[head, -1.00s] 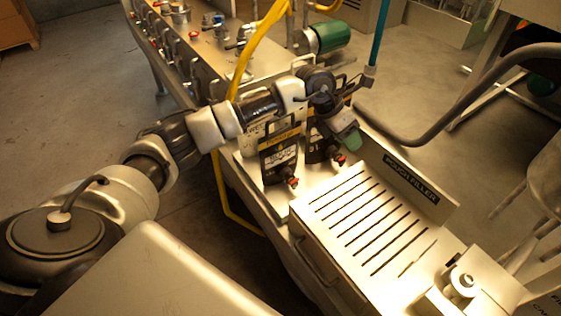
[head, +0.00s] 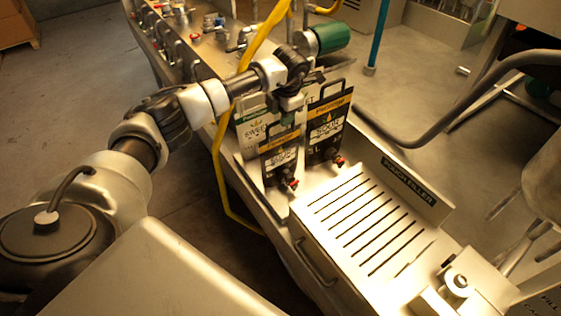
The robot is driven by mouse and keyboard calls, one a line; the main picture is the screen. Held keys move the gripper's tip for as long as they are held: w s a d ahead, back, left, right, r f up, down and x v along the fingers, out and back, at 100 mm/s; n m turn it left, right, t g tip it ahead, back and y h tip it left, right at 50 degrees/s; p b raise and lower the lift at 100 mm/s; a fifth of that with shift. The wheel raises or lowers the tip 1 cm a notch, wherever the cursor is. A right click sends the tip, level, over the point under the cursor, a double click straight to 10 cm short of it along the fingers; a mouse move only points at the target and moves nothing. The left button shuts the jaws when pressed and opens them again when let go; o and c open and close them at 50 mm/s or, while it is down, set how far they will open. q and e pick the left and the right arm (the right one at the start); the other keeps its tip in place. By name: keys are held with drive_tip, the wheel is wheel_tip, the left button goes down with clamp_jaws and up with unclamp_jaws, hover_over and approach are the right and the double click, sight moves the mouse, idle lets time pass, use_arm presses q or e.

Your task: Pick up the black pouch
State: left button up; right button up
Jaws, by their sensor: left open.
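Two black pouches with yellow bands and red-tipped spouts stand upright at the end of the metal bench in the head view. The front black pouch (head: 281,164) is on the left, and the taller-looking black pouch (head: 329,128) is on the right. My left gripper (head: 288,119) is open and points down just above and behind the front pouch's handle, left of the other pouch. I cannot tell whether it touches either one. It partly hides a white and green pouch (head: 250,132) behind them. My right gripper is out of view.
The slotted metal pouch filler (head: 365,222) stands in front of the pouches, with its labelled plate (head: 410,180) behind. A yellow hose (head: 222,180) hangs at the left. A grey hose (head: 450,108) curves at the right. A green cylinder (head: 328,37) lies behind.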

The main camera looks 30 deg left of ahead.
use_arm(q)
drive_tip(key=shift+w+a+f+p, duration=0.1)
drive_tip(key=shift+a+f+p, duration=0.1)
drive_tip(key=shift+f, duration=0.7)
drive_tip(key=shift+w+a+f+p, duration=0.1)
drive_tip(key=shift+a+f+p, duration=0.05)
drive_tip(key=shift+f, duration=0.7)
clamp_jaws()
